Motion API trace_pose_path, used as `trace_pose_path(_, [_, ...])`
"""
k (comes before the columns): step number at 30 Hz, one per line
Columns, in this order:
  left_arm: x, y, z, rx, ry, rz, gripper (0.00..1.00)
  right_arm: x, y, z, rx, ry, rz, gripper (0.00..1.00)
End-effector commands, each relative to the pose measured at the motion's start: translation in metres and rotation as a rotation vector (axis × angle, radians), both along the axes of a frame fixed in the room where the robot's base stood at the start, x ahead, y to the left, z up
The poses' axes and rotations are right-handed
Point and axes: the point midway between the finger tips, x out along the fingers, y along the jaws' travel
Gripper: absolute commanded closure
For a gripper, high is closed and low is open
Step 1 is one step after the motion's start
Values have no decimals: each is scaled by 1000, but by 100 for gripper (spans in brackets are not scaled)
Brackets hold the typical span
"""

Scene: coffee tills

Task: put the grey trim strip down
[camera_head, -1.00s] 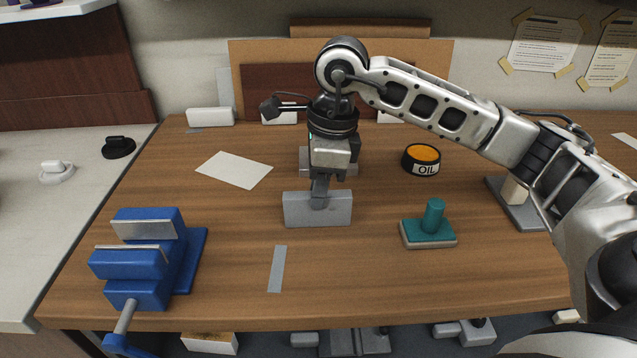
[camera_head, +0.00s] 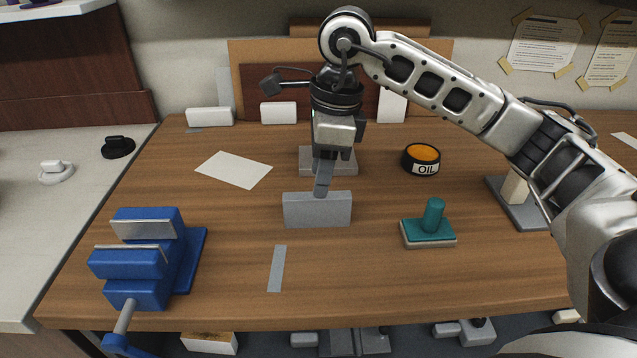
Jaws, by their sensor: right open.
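The grey trim strip (camera_head: 317,212) looks like a pale grey rectangular piece standing on its long edge in the middle of the wooden bench (camera_head: 380,280). My right gripper (camera_head: 322,188) is just above and behind its top edge, pointing down. It is open, and its fingers overlap the top edge in the picture; a small gap or light contact cannot be told. A flat, thin grey strip (camera_head: 277,268) lies on the bench in front of it. My left gripper is not in view.
A blue vise (camera_head: 150,255) stands at the left front. A teal-handled block (camera_head: 430,230) and an oil tin (camera_head: 421,160) are to the right. A grey block (camera_head: 345,162) sits behind my gripper. A white card (camera_head: 234,170) lies back left. The front middle is mostly clear.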

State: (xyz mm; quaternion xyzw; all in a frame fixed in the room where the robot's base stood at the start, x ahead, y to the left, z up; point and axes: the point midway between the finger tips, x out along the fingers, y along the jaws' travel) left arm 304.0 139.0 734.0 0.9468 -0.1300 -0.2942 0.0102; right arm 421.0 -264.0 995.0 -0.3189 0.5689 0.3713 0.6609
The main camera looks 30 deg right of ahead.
Motion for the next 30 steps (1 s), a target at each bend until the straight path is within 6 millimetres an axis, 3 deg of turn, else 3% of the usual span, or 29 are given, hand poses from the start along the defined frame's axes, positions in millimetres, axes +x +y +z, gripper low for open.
trace_pose_path(6, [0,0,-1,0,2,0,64,-3,-6,49,2,-5,0,59])
trace_pose_path(12, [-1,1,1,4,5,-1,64,-6,-10,79,1,-3,-1,59])
trace_pose_path(30, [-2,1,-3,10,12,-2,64,-7,-11,86,1,1,-1,59])
